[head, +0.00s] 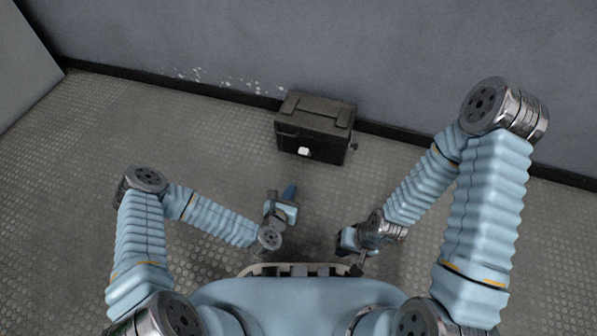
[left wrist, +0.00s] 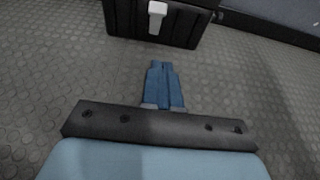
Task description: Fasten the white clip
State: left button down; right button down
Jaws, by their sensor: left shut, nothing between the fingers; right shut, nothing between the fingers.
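The white clip (head: 304,151) is on the front of a black case (head: 316,120) that stands on the floor by the wall. In the left wrist view the clip (left wrist: 156,17) shows near the top, on the front of the case (left wrist: 186,27), and hangs straight down. I cannot tell whether it is latched. My left gripper (head: 290,189) has blue fingers pointing at the case, a short way in front of it and not touching. Its fingers (left wrist: 162,84) are shut and empty. My right gripper (head: 356,270) is low near my body; its fingertips are small and dark here.
The grey wall (head: 340,45) with a dark skirting strip (head: 230,94) runs right behind the case. The textured metal floor (head: 90,130) is clear to the left of the case and between it and my grippers. A pale panel (head: 24,65) stands at the far left.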

aim_at(305, 154)
pick_arm(q)
jog(key=w+d+b, duration=0.2)
jog(key=w+d, duration=0.2)
jog(key=w, duration=0.7)
jog(key=shift+w+f, duration=0.4)
jog(key=shift+r, duration=0.1)
jog(key=shift+w+r+g+p, duration=0.3)
jog(key=shift+r+p, duration=0.05)
jog(key=shift+p, duration=0.2)
